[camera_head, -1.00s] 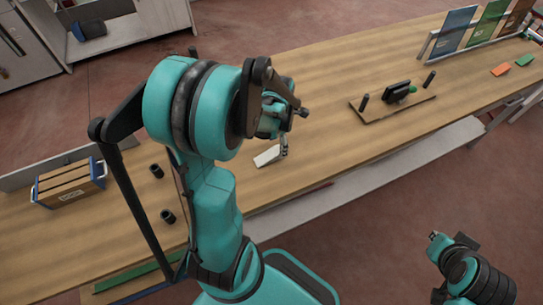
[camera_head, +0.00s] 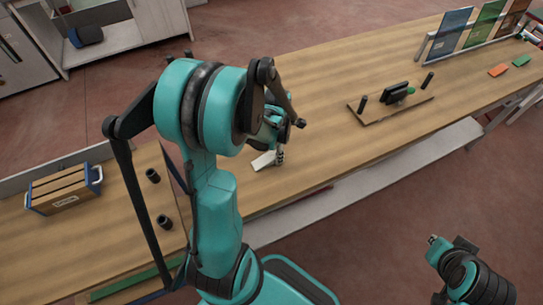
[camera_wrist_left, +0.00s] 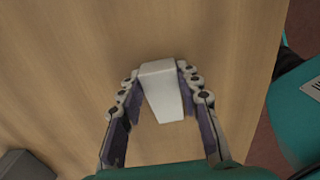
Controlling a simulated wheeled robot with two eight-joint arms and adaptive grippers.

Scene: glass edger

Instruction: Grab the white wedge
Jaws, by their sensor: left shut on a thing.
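The white wedge (camera_head: 264,160) is by the near edge of the wooden table (camera_head: 330,110). In the left wrist view the wedge (camera_wrist_left: 163,92) lies between the two fingers of my left gripper (camera_wrist_left: 160,95), which is shut on its sides near the thick end. In the head view my left gripper (camera_head: 280,157) is at the wedge's right end, partly hidden by my own arm. Whether the wedge touches the table is hard to tell. My right arm shows at the lower right, away from the table; its fingertips cannot be made out.
A wooden box with blue ends (camera_head: 64,190) stands at the left, with black cylinders (camera_head: 153,176) beside it. A board with black posts (camera_head: 390,104) lies to the right. Orange (camera_head: 498,70) and green (camera_head: 521,60) pieces lie farther right. The table between is clear.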

